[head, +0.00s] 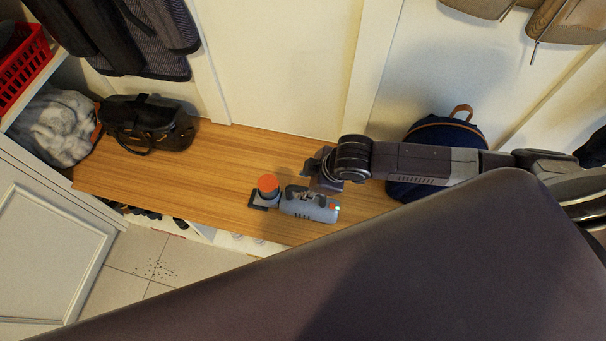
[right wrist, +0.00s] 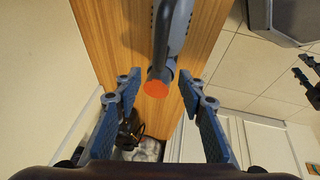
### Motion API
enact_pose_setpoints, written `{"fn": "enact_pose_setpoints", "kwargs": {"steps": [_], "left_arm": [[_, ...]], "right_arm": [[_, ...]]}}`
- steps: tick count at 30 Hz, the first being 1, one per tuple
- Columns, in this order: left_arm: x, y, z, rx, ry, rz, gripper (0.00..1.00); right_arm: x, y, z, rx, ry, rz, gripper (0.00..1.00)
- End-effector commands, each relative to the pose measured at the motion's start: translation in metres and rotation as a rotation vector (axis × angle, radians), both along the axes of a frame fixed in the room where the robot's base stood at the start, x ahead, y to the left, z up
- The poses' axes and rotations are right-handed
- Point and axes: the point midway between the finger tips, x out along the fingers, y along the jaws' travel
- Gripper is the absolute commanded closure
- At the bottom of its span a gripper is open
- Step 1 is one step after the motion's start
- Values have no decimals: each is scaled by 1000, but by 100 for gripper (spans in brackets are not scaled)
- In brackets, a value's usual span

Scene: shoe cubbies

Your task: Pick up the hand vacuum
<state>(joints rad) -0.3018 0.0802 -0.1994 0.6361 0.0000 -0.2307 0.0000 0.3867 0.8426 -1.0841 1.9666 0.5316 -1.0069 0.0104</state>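The hand vacuum (head: 310,206) lies on the wooden bench, with a grey-blue body, a dark handle and a round orange part (head: 268,185) at its left end. My right gripper (head: 318,170) is just behind the vacuum, toward the wall, and apart from it. In the right wrist view its blue-padded fingers (right wrist: 160,88) are spread wide with nothing held. The vacuum (right wrist: 172,38) shows there beyond the fingertips, its orange part (right wrist: 156,88) between them in the picture. My left gripper is absent from the head view; a dark jointed part at the wrist view's right edge may be it.
The wooden bench (head: 220,160) is clear left of the vacuum. A black bag (head: 150,122) and grey fluffy fabric (head: 60,125) lie at its left end. A navy backpack (head: 445,132) stands behind my right arm. Jackets (head: 110,30) hang above. Shoes sit below the bench.

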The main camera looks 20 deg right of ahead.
Motion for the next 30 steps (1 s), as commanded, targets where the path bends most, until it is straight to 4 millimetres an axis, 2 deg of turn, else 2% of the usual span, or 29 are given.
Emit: {"fn": "enact_pose_setpoints", "kwargs": {"steps": [2, 11, 21, 30], "left_arm": [[-5, 1, 1, 1, 5, -1, 60], [-5, 1, -1, 1, 3, -1, 60], [-4, 1, -2, 1, 3, -1, 60], [-4, 1, -2, 1, 4, -1, 60]], "right_arm": [[0, -2, -1, -6, 4, 5, 63], [11, 5, -29, -6, 4, 4, 63], [26, 15, -66, -5, 3, 4, 63], [27, 15, -69, -6, 2, 5, 64]]}}
